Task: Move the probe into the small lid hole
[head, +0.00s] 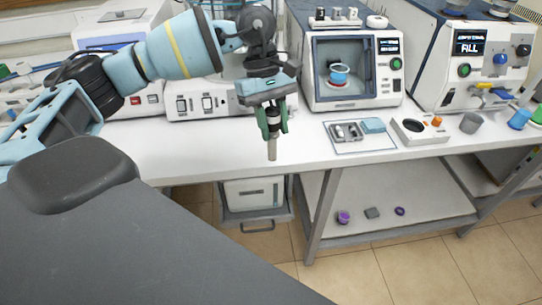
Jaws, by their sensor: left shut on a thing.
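My left gripper (272,124) reaches in from the upper left and points down, with green fingers. It is shut on a slim grey probe (272,149), which hangs upright with its dark upper part between the fingers. The probe's lower end shows against the front edge of the white bench. I cannot make out a small lid hole in this view. My right gripper is not in view.
A tray (384,145) with small metal parts and a blue block lies on the bench (210,150). Right of it is a white box (430,138) with a dark round opening and orange knob. A grey cup (470,123) and a control unit (460,60) stand farther right.

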